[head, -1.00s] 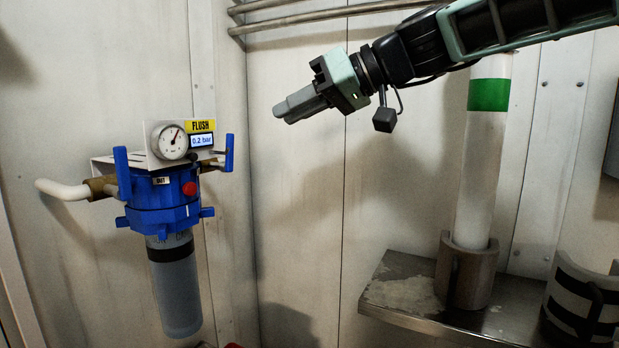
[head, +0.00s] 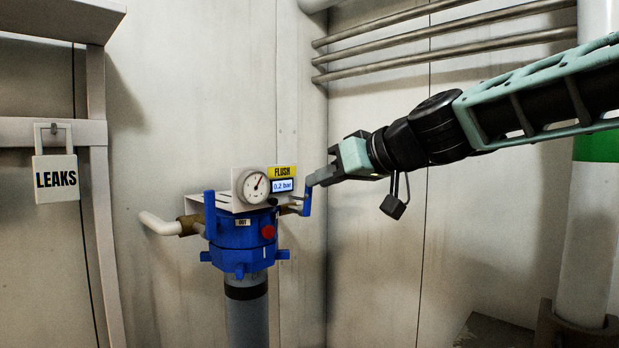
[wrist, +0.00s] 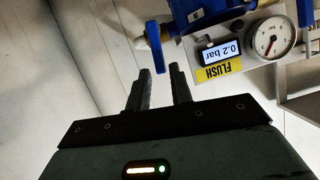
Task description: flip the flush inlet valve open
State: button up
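I cannot tell from labels which is the inlet. My gripper (head: 312,181) is at the right handle's top in the head view. In the wrist view, that handle (wrist: 156,46) lies just beyond my fingertips (wrist: 160,69), in line with the gap between them.
A round gauge (head: 254,186) and a display (head: 282,186) reading 0.2 bar sit close left of my gripper. A white pipe (head: 158,226) leaves the housing at left. A LEAKS tag (head: 56,179) hangs further left.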

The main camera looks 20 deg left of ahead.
aim_at(310, 203)
jog(key=shift+p+x, duration=0.4)
jog(key=shift+x, duration=1.8)
grip_shut()
jog(key=shift+w+f, duration=0.1)
jog(key=shift+f, duration=0.05)
jog(key=w+d+f+m+g+y+b, duration=0.1)
jog(key=w+f+m+g+y+b, duration=0.2)
jog(key=m+b, duration=0.5)
jog(key=shift+w+d+f+m+g+y, duration=0.4)
jog(key=shift+f+m+g+y, duration=0.6)
jog(key=shift+m, duration=1.3)
